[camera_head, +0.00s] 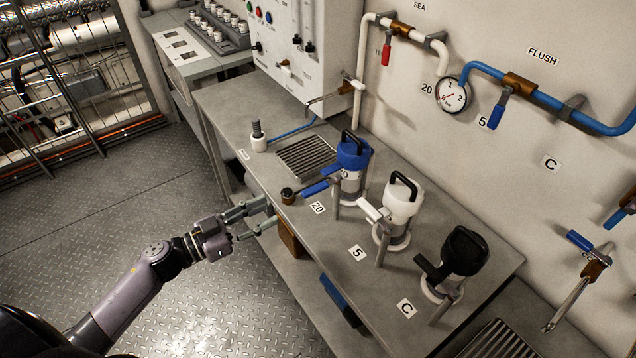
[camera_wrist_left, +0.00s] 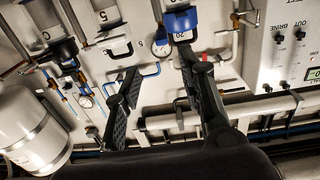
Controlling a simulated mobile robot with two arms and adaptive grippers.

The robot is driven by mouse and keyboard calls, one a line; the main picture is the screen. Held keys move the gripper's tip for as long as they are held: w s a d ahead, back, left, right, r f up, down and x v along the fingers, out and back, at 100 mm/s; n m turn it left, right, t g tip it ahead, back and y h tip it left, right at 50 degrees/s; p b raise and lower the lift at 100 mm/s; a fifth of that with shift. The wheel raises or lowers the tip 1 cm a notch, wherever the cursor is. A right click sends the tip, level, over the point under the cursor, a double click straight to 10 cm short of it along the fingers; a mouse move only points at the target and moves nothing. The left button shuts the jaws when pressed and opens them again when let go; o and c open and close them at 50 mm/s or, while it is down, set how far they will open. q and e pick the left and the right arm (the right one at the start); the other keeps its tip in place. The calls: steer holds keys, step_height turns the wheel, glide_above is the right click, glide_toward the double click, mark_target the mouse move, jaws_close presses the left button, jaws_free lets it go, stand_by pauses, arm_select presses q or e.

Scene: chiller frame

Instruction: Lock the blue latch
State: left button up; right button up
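The blue-topped canister (camera_head: 352,160) stands upright on the grey bench, with a black loop handle on top. Its blue latch lever (camera_head: 317,188) sticks out to the left, toward the bench's front edge. In the left wrist view the blue canister (camera_wrist_left: 181,22) shows at the top, beyond the fingers; its latch cannot be made out clearly there. My left gripper (camera_head: 268,213) is at the bench's front edge, left of and below the latch and apart from it. Its fingers (camera_wrist_left: 160,62) are spread with nothing between them. My right gripper is in neither view.
A white canister (camera_head: 402,205) and a black canister (camera_head: 463,254) stand to the right on the bench (camera_head: 340,225). A drain grate (camera_head: 306,156) lies behind. Open floor (camera_head: 120,220) lies left.

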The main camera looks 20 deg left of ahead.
mark_target(302, 194)
arm_select(q)
steer(key=p+x, duration=0.2)
steer(key=x, duration=1.1)
steer(key=shift+w, duration=0.25)
steer(key=shift+w+d+f, duration=0.1)
steer(key=shift+w+d, duration=0.2)
steer(key=shift+w, duration=0.05)
steer(key=shift+c, duration=0.4)
jaws_close()
